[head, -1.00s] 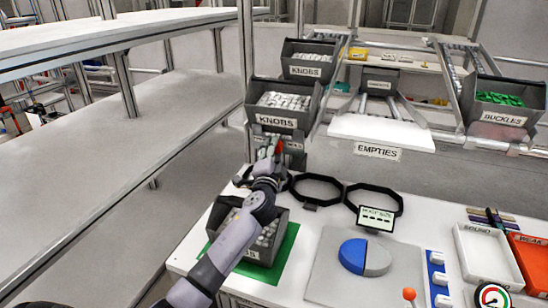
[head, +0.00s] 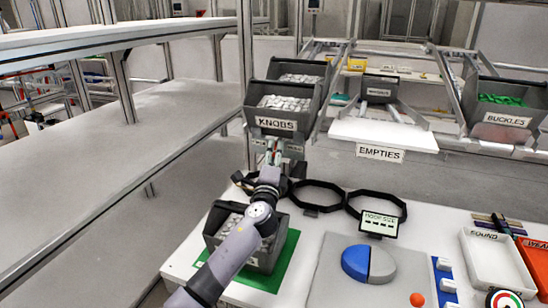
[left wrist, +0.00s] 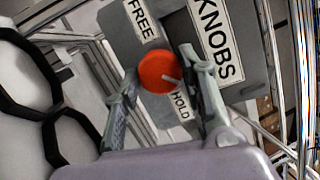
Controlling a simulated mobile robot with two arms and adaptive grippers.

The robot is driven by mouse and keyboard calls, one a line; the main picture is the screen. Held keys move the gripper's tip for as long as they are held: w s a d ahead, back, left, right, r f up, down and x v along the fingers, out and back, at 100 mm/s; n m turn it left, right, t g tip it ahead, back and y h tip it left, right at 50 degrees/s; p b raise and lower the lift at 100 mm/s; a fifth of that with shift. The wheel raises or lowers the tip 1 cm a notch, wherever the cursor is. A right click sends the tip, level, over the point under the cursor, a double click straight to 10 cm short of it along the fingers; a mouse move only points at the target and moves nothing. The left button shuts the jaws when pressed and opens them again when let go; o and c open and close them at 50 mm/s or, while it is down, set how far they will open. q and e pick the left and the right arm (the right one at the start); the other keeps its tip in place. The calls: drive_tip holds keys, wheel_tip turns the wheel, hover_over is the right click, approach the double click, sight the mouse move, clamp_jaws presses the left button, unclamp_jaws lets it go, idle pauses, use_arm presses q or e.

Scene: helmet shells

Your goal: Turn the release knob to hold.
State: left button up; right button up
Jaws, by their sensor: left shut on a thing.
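The release knob (left wrist: 158,72) is a round red-orange disc with a thin pale mark, on a grey plate under the KNOBS bin. In the left wrist view the FREE label (left wrist: 141,18) lies above it and the HOLD label (left wrist: 181,104) below right. My right gripper is not in view.
The KNOBS bin (head: 277,124) hangs just above the fingers. Another grey bin (head: 262,259) stands on a green mat (head: 284,268) below my forearm. Black octagonal rings (head: 318,209) lie on the white bench to the right. A white rack (head: 70,200) stands at left.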

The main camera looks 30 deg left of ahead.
use_arm(q)
drive_tip(key=shift+f, duration=0.1)
idle(0.3)
drive_tip(key=o, duration=1.2)
drive_tip(key=shift+c, duration=0.2)
drive_tip(key=v, duration=1.2)
drive_tip(key=shift+d, duration=0.1)
